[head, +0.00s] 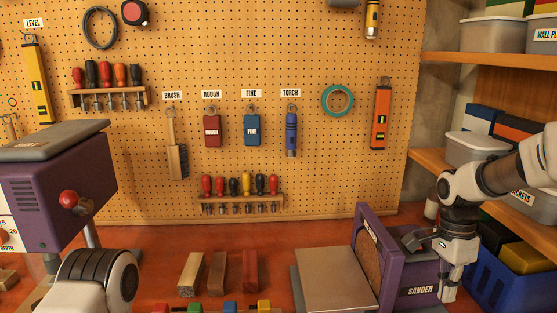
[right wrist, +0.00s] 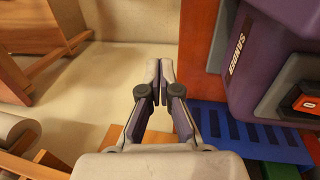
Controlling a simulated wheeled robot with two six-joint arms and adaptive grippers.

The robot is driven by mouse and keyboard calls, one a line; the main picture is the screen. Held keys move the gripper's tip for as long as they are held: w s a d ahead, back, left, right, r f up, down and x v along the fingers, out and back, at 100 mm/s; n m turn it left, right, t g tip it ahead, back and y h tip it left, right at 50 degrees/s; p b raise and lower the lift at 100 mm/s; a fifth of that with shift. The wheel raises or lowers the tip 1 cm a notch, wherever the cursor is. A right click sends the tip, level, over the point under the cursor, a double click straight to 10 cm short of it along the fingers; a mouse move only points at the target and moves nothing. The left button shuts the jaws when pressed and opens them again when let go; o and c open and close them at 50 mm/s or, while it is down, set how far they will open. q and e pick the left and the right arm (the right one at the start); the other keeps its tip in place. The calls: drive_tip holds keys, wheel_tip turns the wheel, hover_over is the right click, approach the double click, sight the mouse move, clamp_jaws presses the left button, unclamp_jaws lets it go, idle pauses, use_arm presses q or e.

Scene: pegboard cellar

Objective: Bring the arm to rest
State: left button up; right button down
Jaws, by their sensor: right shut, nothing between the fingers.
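My right gripper (head: 447,292) hangs from the right arm at the right of the head view, in front of the purple sander (head: 420,290). In the right wrist view the right gripper (right wrist: 160,72) has its fingertips together with nothing between them. It is beside the bench edge, over a pale floor, and the sander (right wrist: 255,60) is to its right, apart from it. A link of my left arm shows at the lower left of the head view; the left gripper is out of frame.
A purple drill press (head: 60,190) stands at the left of the red bench (head: 150,250). Wooden blocks (head: 218,272) lie mid-bench. A blue crate (head: 505,285) is at the right, below the shelves. Tools hang on the pegboard (head: 310,60) behind.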

drive_tip(key=s+a+f+n+g, duration=0.1)
drive_tip(key=s+a+f+g, duration=0.15)
drive_tip(key=s+f, duration=0.8)
drive_tip(key=s+a+f+n+g, duration=0.25)
drive_tip(key=s+f, duration=0.45)
drive_tip(key=f, duration=0.7)
drive_tip(key=s+a+f+n+t, duration=0.2)
drive_tip(key=s+f+n, duration=0.25)
drive_tip(key=s, duration=0.35)
drive_tip(key=s+a+f+n+t, duration=0.1)
drive_tip(key=s+f+n, duration=0.2)
drive_tip(key=s+f, duration=0.35)
drive_tip(key=w+n+t, duration=0.2)
drive_tip(key=w+r+n+t, duration=0.1)
drive_tip(key=w+n+t, duration=0.1)
drive_tip(key=n, duration=0.1)
drive_tip(key=shift+w+n, duration=0.15)
drive_tip(key=shift+n, duration=0.15)
